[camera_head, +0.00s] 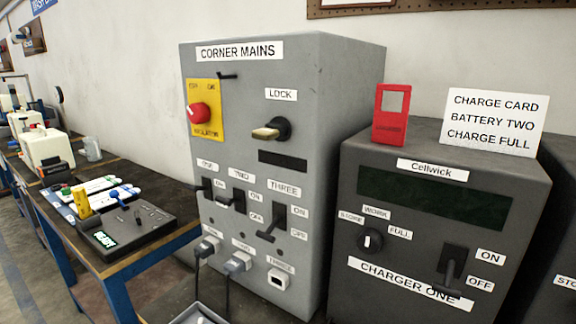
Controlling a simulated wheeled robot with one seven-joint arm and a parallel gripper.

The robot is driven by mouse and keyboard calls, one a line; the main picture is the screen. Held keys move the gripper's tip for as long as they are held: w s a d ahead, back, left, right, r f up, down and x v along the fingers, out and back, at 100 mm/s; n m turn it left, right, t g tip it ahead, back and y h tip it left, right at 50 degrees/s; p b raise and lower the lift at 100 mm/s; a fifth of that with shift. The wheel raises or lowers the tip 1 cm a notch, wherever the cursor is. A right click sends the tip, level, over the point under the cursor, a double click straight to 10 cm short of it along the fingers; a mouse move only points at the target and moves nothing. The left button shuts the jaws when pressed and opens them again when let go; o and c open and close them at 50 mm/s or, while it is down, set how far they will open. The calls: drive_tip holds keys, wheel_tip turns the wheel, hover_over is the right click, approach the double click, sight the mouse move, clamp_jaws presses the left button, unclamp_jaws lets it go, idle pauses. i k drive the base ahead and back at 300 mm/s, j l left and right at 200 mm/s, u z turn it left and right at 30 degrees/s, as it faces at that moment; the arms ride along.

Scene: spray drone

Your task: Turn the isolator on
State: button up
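The isolator is a red round knob (198,113) on a yellow plate (206,130). It sits at the upper left of the front of a grey cabinet (345,110) labelled CORNER MAINS. The plate has small words at its top and ISOLATOR below; I cannot tell which way the knob is set. A lock (283,128) with a brass-coloured key (265,133) in it is to the knob's right. A dark display (283,162) below the lock looks blank. My gripper is not in view.
A dark charger (430,230) with a red card holder (391,115) stands right. A bench (150,255) with a controller (130,230) stands left.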

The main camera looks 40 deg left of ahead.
sight(198, 113)
drive_tip(key=u, duration=1.4)
